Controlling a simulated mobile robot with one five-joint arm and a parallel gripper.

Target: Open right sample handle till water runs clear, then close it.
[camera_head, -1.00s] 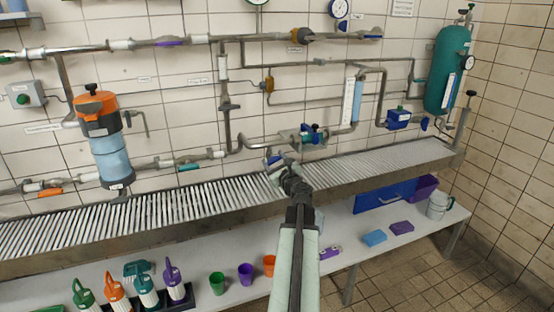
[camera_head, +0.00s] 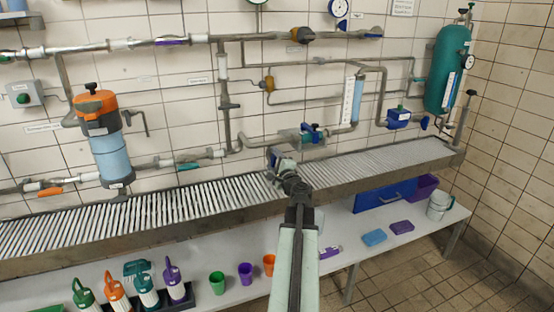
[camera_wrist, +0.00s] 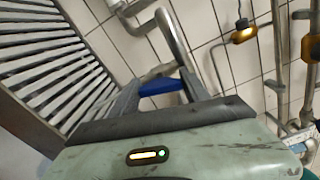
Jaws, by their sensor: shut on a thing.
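The handle sits by a grey pipe fitting (camera_wrist: 160,71) at the end of a bent pipe. My fingers hide much of the handle, and its angle is hard to tell. No water stream can be made out.
The slatted trough (camera_head: 180,208) runs along the wall below the pipes. An orange-topped filter (camera_head: 108,150) stands at left and a green tank (camera_head: 446,75) at right. Cups and brushes stand on the lower shelf (camera_head: 330,262).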

